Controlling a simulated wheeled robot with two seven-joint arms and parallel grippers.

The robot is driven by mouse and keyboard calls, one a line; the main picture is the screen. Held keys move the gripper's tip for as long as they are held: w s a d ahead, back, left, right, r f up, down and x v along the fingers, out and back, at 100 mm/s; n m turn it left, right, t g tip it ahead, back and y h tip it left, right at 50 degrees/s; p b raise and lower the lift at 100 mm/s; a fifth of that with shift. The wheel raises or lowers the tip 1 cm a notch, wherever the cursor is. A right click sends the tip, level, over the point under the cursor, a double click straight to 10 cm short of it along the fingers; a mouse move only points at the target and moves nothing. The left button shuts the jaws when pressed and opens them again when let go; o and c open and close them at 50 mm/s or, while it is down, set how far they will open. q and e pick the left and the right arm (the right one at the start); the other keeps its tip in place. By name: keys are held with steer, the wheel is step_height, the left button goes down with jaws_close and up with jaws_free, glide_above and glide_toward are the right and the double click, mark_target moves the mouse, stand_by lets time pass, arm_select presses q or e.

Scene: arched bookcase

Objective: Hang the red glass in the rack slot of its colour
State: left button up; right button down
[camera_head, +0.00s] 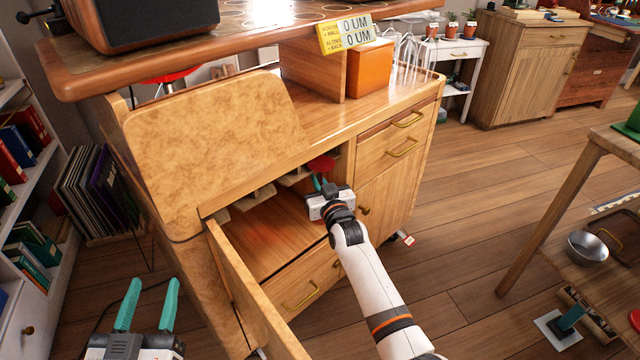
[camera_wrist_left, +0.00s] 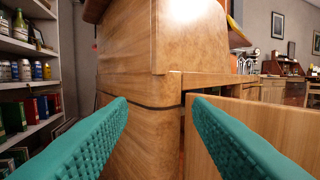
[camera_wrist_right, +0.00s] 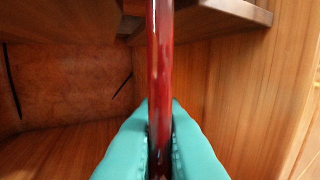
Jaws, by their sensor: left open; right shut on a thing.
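The red glass (camera_head: 321,164) is inside the open cabinet compartment, near its right side and just under the top. In the right wrist view its red stem (camera_wrist_right: 160,60) runs upright between the fingers. My right gripper (camera_head: 324,186) is shut on this stem; it also shows in the right wrist view (camera_wrist_right: 160,135). Wooden rack rails (camera_head: 262,192) hang under the compartment's top, and one rail (camera_wrist_right: 235,10) is beside the stem. The slot colours cannot be made out. My left gripper (camera_head: 146,305) is open and empty, outside the cabinet at the lower left; its fingers frame the cabinet corner (camera_wrist_left: 168,110).
The compartment's right wall (camera_wrist_right: 250,90) is close to my right gripper. A bookshelf (camera_head: 30,200) stands at the far left. Open floor (camera_head: 450,210) lies to the right.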

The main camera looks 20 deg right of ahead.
arm_select(q)
steer(key=r+t, duration=0.2)
steer(key=r+h+b, duration=0.1)
steer(key=r, duration=0.1)
steer(key=shift+s+d+t, duration=0.25)
steer(key=shift+s+t, duration=0.1)
steer(key=shift+t, duration=0.05)
arm_select(e)
steer(key=shift+w+a, duration=0.45)
steer(key=shift+w, duration=0.4)
arm_select(q)
steer(key=shift+r, duration=0.1)
steer(key=shift+s, duration=0.1)
arm_select(e)
steer(key=shift+w, duration=0.1)
arm_select(q)
steer(key=shift+s+r+t+h+b, duration=0.25)
steer(key=shift+s+r+t, duration=0.15)
steer(key=shift+r+t, duration=0.2)
steer(key=shift+s+r+t+h+b, duration=0.2)
steer(key=shift+s+r+t, duration=0.2)
steer(key=shift+r, duration=0.3)
steer(key=shift+s+r+t+h+b, duration=0.25)
steer(key=shift+s+r+t, duration=0.1)
steer(key=shift+r+t, duration=0.3)
arm_select(e)
steer(key=shift+w+a, duration=0.4)
steer(key=shift+w, duration=0.4)
arm_select(q)
steer(key=shift+f, duration=0.1)
